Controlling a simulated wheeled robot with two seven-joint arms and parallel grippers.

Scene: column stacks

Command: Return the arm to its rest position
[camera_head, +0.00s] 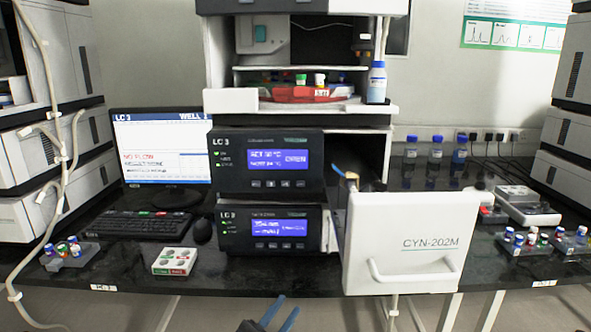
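My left gripper (287,303) shows at the bottom edge, left of the middle. Its two blue fingers are apart with nothing between them. It is in front of the bench edge and clear of the instruments. Most of the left arm is out of the frame. My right gripper does not show. The white CYN-202M door (410,243) of the instrument stack stands open to the right of the gripper. A small blue and tan part (346,176) shows behind the top left of the door.
Two LC 3 units (268,163) are stacked on the black bench. A monitor (160,150), keyboard (138,224) and a small white box (174,261) stand left. Vial racks (70,254) sit at both sides. Bottles (435,150) stand back right. The space before the bench is mostly free.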

